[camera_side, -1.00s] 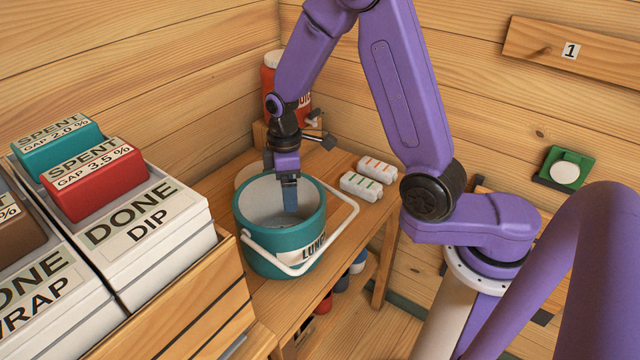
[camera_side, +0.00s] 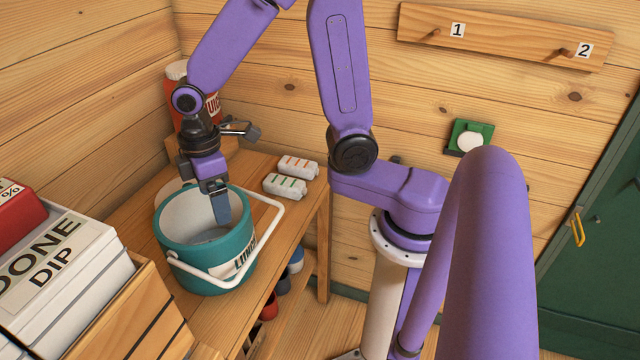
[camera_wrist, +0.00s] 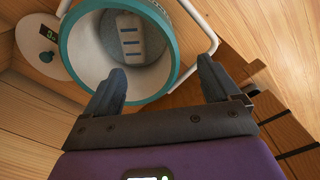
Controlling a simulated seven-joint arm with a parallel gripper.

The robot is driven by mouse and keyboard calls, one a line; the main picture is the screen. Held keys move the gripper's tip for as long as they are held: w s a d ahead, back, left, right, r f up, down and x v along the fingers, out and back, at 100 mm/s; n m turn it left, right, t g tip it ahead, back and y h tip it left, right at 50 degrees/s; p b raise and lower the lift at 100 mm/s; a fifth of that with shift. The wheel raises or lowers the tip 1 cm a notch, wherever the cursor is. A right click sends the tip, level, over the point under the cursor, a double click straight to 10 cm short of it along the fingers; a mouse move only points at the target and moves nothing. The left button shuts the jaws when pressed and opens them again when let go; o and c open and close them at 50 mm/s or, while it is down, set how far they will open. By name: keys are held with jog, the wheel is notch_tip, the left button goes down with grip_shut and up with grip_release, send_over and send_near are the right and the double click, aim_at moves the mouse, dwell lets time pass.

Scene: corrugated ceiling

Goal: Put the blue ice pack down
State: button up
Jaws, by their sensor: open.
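A pale pack with dark bluish stripes (camera_wrist: 130,36) lies inside the teal bucket in the wrist view; it looks like the blue ice pack. It is hidden in the side view. The teal bucket (camera_side: 207,262), labelled LUNCH in part, stands on the wooden bench with its white handle tipped to the front right. My gripper (camera_side: 222,208) points down over the bucket's opening, its fingertips near rim height. In the wrist view my gripper (camera_wrist: 160,84) is open, its fingers wide apart with nothing between them. The pack lies beyond the fingertips and touches neither.
Two white packs, one with orange stripes (camera_side: 298,166) and one with green stripes (camera_side: 284,187), lie right of the bucket. A red container (camera_side: 177,75) stands behind. A crate of white DONE DIP boxes (camera_side: 60,268) is front left.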

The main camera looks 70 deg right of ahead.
jog(key=s+d+r+n, duration=0.1)
jog(key=s+d+r, duration=0.1)
jog(key=s, duration=0.7)
jog(key=s+d+r+n, duration=0.1)
jog(key=s+d+r, duration=0.1)
jog(key=s, duration=0.8)
jog(key=shift+s+d+r, duration=0.15)
jog(key=shift+d+r, duration=0.1)
